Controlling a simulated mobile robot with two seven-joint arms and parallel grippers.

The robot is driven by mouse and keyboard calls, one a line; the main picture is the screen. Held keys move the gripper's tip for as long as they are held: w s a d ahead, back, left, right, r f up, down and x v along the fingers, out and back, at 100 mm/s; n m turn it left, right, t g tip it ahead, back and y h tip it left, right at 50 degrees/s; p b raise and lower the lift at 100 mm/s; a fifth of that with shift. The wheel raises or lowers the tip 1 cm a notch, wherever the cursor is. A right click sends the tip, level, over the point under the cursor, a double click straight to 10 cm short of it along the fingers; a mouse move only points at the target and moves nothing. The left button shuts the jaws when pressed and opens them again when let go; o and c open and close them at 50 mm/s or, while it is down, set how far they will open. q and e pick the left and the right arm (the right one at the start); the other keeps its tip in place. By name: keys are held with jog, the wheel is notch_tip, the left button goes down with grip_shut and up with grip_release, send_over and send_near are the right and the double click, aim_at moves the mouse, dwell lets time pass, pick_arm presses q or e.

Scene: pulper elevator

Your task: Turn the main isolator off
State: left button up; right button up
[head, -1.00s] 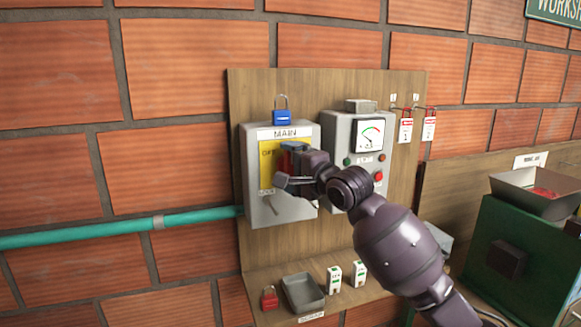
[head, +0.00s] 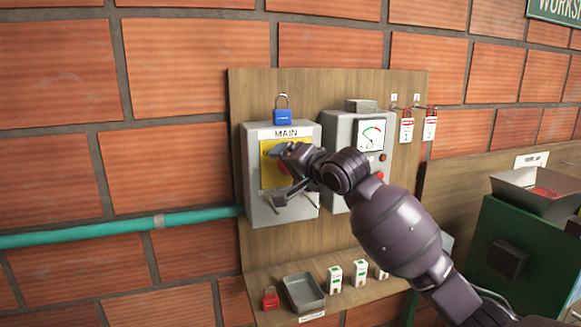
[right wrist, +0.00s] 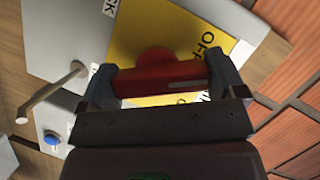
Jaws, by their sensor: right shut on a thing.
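The main isolator is a grey box (head: 260,212) labelled MAIN, with a yellow plate (head: 268,179), on the wooden board. Its red handle (head: 284,168) shows partly between my fingers. My right gripper (head: 281,176) is shut on this handle, its fingers one above the other in the head view. In the right wrist view the red handle (right wrist: 160,78) lies across between both fingertips, over the yellow plate (right wrist: 165,32). An OFF marking shows at the plate's edge. Much of the plate is hidden by my gripper. My left gripper is not in view.
A blue padlock (head: 282,117) sits on top of the isolator. A grey meter box (head: 338,130) stands close on its right, partly behind my arm. Red-and-white tags (head: 406,130) hang further right. Below, a shelf holds a red padlock (head: 270,298), a grey tray (head: 304,292) and small white boxes (head: 334,279).

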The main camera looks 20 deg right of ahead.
jog(key=n+h, duration=0.2)
jog(key=n, duration=0.2)
jog(key=shift+a+g, duration=0.1)
jog(key=shift+g, duration=0.3)
jog(key=n+h, duration=0.3)
jog(key=shift+f+n, duration=0.15)
jog(key=shift+n, duration=0.25)
jog(key=o, duration=0.6)
jog(key=shift+o, duration=0.2)
jog(key=shift+s, duration=0.1)
jog(key=b+v, duration=0.1)
jog(key=v, duration=0.9)
jog(key=shift+s+r+b, duration=0.25)
jog(key=shift+b, duration=0.15)
